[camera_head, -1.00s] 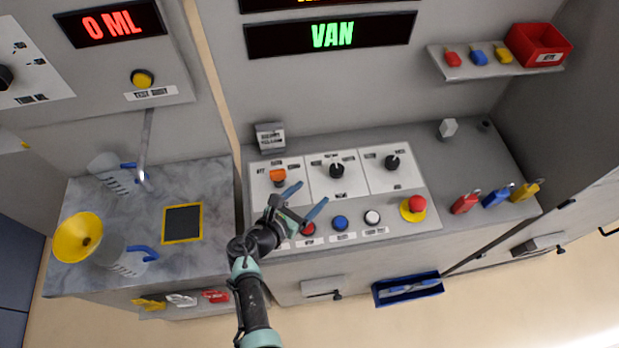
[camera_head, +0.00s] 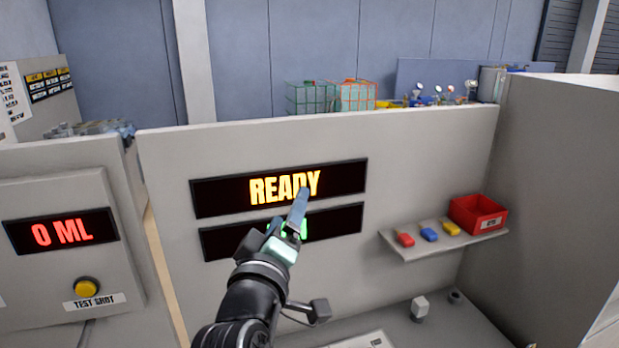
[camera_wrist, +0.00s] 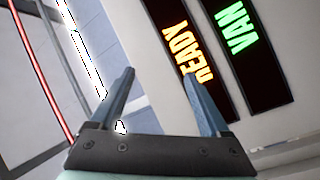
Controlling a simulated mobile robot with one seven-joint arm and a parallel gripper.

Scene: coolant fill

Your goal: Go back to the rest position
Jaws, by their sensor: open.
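My gripper (camera_head: 300,212) is raised in front of the two dark displays on the grey panel in the head view. The upper display (camera_head: 217,195) reads READY in yellow. The lower display (camera_head: 345,220) is mostly hidden by my gripper, with a little green showing. In the wrist view my gripper (camera_wrist: 158,100) has its two blue-grey fingers spread wide with nothing between them. The wrist view also shows the READY display (camera_wrist: 172,20) and the lower display (camera_wrist: 262,75), which reads VAN in green.
A shelf (camera_head: 440,245) at right holds red, blue and yellow pieces and a red bin (camera_head: 475,214). At left a display (camera_head: 62,232) reads 0 ML above a yellow button (camera_head: 87,288). Wire crates (camera_head: 312,97) show behind the panel. The side wall (camera_head: 560,190) stands at right.

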